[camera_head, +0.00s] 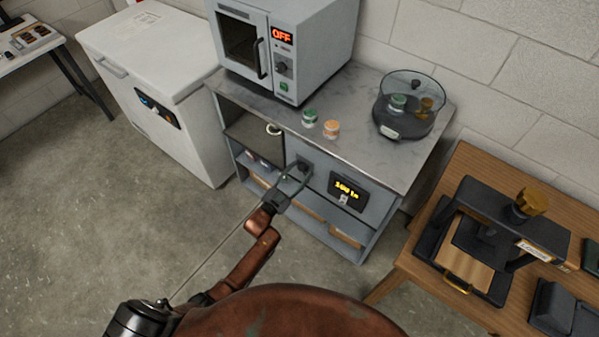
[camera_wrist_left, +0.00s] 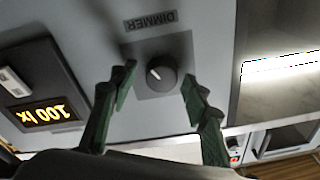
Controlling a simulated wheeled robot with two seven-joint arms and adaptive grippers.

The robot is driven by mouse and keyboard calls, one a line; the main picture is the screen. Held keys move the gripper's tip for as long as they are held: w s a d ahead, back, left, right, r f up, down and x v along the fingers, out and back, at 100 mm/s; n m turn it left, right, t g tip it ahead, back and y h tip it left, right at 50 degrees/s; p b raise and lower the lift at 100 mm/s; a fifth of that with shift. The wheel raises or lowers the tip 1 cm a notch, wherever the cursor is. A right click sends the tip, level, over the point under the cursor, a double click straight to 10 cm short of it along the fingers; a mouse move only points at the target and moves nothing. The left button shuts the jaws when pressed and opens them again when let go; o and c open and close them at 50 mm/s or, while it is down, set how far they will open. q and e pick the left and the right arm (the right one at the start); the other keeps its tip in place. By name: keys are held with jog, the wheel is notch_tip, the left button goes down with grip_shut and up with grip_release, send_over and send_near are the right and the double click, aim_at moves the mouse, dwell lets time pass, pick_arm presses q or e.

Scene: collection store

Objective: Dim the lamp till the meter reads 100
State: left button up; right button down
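The dimmer knob (camera_wrist_left: 155,74) is a round dark knob with a white pointer line on the grey cabinet front, beside a DIMMER label (camera_wrist_left: 150,21). It lies between the two fingers of my left gripper (camera_wrist_left: 155,82), which is open with gaps on both sides of the knob. The meter (camera_wrist_left: 45,100) glows yellow and reads 100 lx, upside down in the wrist view. In the head view the meter (camera_head: 347,190) is right of my left gripper (camera_head: 297,173). A bright white strip (camera_wrist_left: 285,65) shows in the wrist view; I cannot tell whether it is the lamp. My right gripper is not in view.
A microwave-like oven (camera_head: 285,45) showing OFF, a green-topped jar (camera_head: 310,117), an orange-topped jar (camera_head: 331,129) and a glass-walled vessel (camera_head: 408,105) stand on the cabinet top (camera_head: 350,88). A white chest freezer (camera_head: 150,50) is left. A wooden table (camera_head: 490,160) with a press is right.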

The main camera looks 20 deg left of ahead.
pick_arm(q)
jog(key=shift+s, duration=0.2)
jog(key=v, duration=1.1)
jog(key=shift+s, duration=0.25)
jog(key=shift+a+f, duration=0.1)
jog(key=shift+a, duration=0.05)
jog(key=s+a+f+n+g+y, duration=0.25)
jog(key=s+f, duration=0.35)
jog(key=f, duration=0.5)
jog(key=s+a+f+n+g+y+p, duration=0.1)
jog(key=s+a+f+g, duration=0.2)
jog(key=s+f, duration=0.5)
jog(key=s+a+f+n+g+y, duration=0.1)
jog(key=s+a+f+g+y, duration=0.2)
jog(key=f, duration=1)
jog(key=s+f+n+g, duration=0.1)
jog(key=s+f+g, duration=0.2)
jog(key=s, duration=1)
jog(key=s+a+f+n+g+p, duration=0.1)
jog(key=s+f+g, duration=0.2)
jog(key=s+f, duration=0.4)
jog(key=s+f+n+g, duration=0.1)
jog(key=s+f+g, duration=0.2)
jog(key=s, duration=1.8)
notch_tip(320, 180, down, 3)
jog(key=shift+a+r, duration=0.15)
jog(key=shift+a, duration=0.1)
